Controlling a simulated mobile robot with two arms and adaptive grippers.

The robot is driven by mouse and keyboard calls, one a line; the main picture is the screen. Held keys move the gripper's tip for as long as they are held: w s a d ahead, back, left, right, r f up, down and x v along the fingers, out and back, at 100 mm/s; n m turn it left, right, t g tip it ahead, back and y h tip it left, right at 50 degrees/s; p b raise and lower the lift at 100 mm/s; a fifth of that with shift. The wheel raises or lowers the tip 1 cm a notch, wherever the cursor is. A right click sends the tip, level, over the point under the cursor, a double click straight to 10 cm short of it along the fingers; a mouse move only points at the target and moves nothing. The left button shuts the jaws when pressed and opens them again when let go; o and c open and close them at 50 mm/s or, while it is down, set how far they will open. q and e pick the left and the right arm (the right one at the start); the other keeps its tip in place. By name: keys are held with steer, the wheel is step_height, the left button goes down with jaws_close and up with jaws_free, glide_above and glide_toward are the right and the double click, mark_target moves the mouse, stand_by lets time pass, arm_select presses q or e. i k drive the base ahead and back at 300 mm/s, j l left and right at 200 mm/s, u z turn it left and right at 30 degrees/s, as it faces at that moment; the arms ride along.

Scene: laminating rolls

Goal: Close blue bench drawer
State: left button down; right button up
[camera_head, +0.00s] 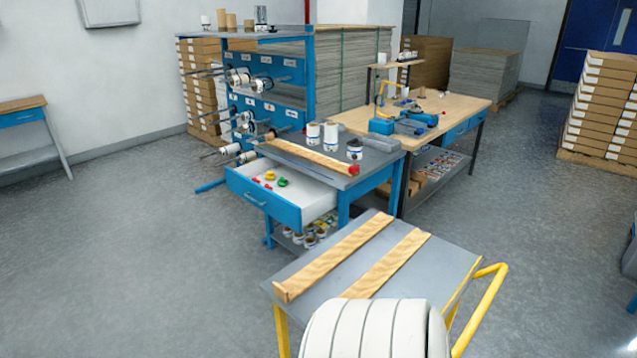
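The blue bench (372,182) with a grey top stands in the middle of the view. Its blue-fronted drawer (262,206) is pulled out toward the front left. The drawer has a light handle on its front and a pale interior. Neither of my grippers is in view, and nothing is seen touching the drawer.
A grey-topped cart (440,262) with two wooden strips and a yellow handle (490,300) stands near, in front of the bench. A blue roll rack (262,75) stands behind. Floor left of the drawer is clear.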

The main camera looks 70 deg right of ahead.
mark_target(305, 198)
steer(key=i+l+z, duration=0.2)
steer(key=i+z, duration=0.95)
steer(key=i+j+z, duration=0.15)
steer(key=i+z, duration=0.2)
steer(key=i+l+z, duration=0.1)
steer(key=i+z, duration=0.15)
steer(key=z, duration=0.15)
steer(key=i+z, duration=0.3)
steer(key=z, duration=0.15)
steer(key=i+j+z, duration=0.15)
steer(key=z, duration=0.25)
steer(key=i+j+z, duration=0.2)
steer(key=i+z, duration=0.25)
steer(key=k, duration=0.1)
